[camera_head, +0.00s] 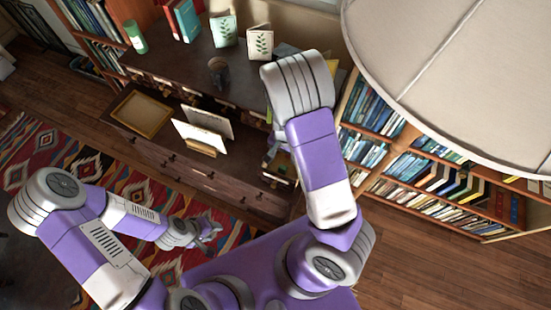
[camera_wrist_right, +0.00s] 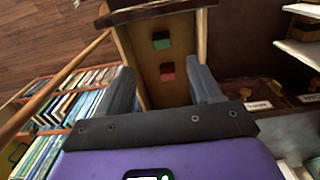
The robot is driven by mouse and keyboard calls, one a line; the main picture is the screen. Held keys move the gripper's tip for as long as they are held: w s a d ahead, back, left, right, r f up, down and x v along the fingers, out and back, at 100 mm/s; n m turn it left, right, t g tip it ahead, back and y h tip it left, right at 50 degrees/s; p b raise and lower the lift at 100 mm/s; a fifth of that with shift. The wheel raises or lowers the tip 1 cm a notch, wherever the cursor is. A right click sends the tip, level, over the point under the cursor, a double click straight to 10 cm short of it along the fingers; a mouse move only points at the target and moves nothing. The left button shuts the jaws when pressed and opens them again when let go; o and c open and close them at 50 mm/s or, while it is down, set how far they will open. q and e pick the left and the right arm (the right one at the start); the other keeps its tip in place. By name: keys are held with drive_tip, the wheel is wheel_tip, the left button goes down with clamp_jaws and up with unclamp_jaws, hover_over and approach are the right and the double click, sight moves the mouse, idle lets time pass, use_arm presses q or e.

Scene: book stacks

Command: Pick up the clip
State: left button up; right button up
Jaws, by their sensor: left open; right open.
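I cannot pick out a clip for certain. In the right wrist view, a small green piece (camera_wrist_right: 161,40) and a small red piece (camera_wrist_right: 167,71) lie inside a narrow open wooden drawer (camera_wrist_right: 143,85); either is too small to identify. My right gripper (camera_wrist_right: 163,80) is open and empty, its two fingers spread either side of the drawer from this viewpoint. My left gripper (camera_head: 210,232) is open and empty, low over the patterned rug, away from the cabinet.
A dark wooden cabinet (camera_head: 180,165) holds a picture frame (camera_head: 143,113) and white cards on a stand (camera_head: 200,135). A dark mug (camera_head: 218,73) and books stand on its upper shelf. Bookshelves (camera_head: 440,180) and a large lampshade (camera_head: 455,70) are at right.

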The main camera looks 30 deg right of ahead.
drive_tip(key=b, duration=0.4)
hover_over(283, 167)
drive_tip(key=f, duration=0.5)
drive_tip(key=shift+w+a+f, duration=0.1)
drive_tip(key=shift+w, duration=0.1)
drive_tip(key=shift+s+f+b, duration=0.2)
drive_tip(key=shift+f+b, duration=0.3)
drive_tip(key=shift+f, duration=0.3)
wheel_tip(283, 167, down, 6)
drive_tip(key=shift+r+b, duration=0.15)
drive_tip(key=shift+b, duration=0.95)
drive_tip(key=shift+r, duration=0.1)
drive_tip(key=shift+c, duration=0.5)
drive_tip(key=c, duration=0.9)
